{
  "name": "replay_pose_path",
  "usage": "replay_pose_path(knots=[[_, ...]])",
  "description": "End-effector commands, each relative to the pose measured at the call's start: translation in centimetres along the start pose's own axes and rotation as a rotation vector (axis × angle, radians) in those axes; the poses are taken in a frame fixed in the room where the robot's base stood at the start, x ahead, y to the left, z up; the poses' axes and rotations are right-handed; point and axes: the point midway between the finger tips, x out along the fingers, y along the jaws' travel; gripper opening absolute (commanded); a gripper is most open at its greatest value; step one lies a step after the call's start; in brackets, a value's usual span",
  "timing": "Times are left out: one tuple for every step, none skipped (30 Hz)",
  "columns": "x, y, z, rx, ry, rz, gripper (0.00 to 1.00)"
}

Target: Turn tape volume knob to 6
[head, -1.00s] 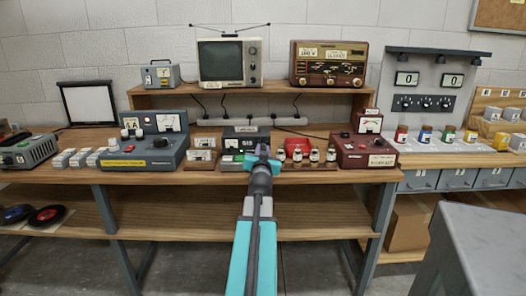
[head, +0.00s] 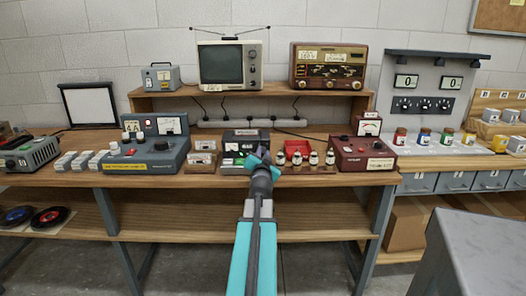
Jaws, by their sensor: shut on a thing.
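A small dark box (head: 234,140) with a red strip on top, light labels and a green patch stands at the front middle of the bench. My gripper (head: 259,157), with teal fingers, reaches its front right side. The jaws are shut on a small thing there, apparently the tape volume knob. The fingers hide the knob and its scale, so I cannot read its setting. The labels on the box are too small to read surely.
A grey-blue meter unit (head: 150,155) stands to the left and a dark red meter box (head: 362,153) to the right. A red tray (head: 297,148) and several small bottles sit close to my gripper's right. A television (head: 229,65) and a radio (head: 328,66) stand on the shelf behind.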

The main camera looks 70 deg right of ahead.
Motion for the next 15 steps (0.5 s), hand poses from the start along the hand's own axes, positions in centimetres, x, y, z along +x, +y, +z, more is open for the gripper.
replay_pose_path(knots=[[0.00,-0.20,-0.26,0.043,-0.002,0.000,0.00],[0.00,-0.19,-0.26,0.072,-0.003,0.000,0.00],[0.00,-0.19,-0.26,0.110,-0.004,0.000,0.00],[0.00,-0.18,-0.24,0.138,-0.006,0.001,0.00],[0.00,-0.17,-0.23,0.167,-0.007,0.001,0.00],[0.01,-0.15,-0.22,0.205,-0.009,0.001,0.00],[0.01,-0.14,-0.21,0.234,-0.010,0.002,0.00],[0.01,-0.13,-0.20,0.262,-0.011,0.002,0.00],[0.01,-0.12,-0.18,0.301,-0.013,0.002,0.00],[0.01,-0.11,-0.18,0.329,-0.014,0.002,0.00],[0.01,-0.10,-0.17,0.358,-0.015,0.003,0.00],[0.01,-0.10,-0.17,0.395,-0.017,0.003,0.00],[0.01,-0.10,-0.17,0.424,-0.018,0.003,0.00],[0.01,-0.09,-0.17,0.453,-0.019,0.003,0.00],[0.01,-0.09,-0.17,0.491,-0.021,0.004,0.00]])
